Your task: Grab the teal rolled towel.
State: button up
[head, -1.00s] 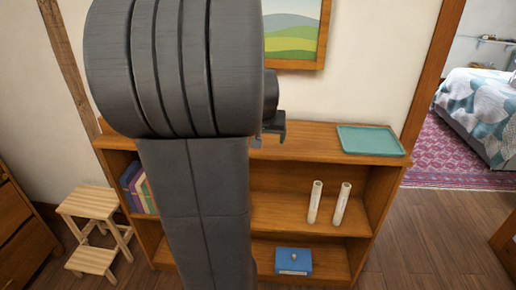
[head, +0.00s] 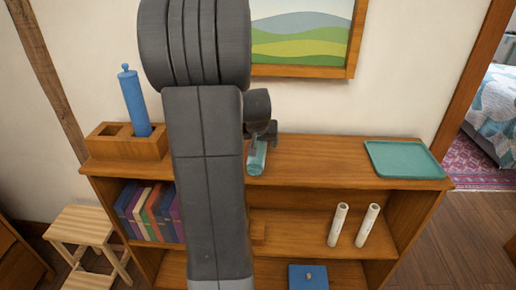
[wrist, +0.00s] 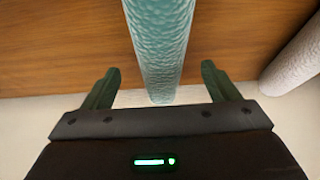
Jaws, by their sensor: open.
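The teal rolled towel (head: 257,158) lies on top of the wooden shelf unit in the head view, just right of my arm, which hides part of the area around it. In the wrist view the towel (wrist: 160,45) is a textured teal roll running from the top edge down to between my fingers. My gripper (wrist: 160,85) is open, with one finger on each side of the towel's near end and a gap on both sides. In the head view my gripper (head: 264,139) is at the towel's far end.
A pale roll (wrist: 298,62) lies right of the towel in the wrist view. A teal tray (head: 405,160) sits at the shelf top's right end. A wooden holder (head: 103,143) with a blue cylinder (head: 133,100) stands left. Books and two white rolls fill lower shelves.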

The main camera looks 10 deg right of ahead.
aim_at(258, 143)
jog(key=shift+p+x, duration=0.4)
jog(key=shift+x, duration=1.9)
jog(key=shift+w+a, duration=0.1)
jog(key=shift+w, duration=0.05)
jog(key=shift+r, duration=0.1)
jog(key=c, duration=1.1)
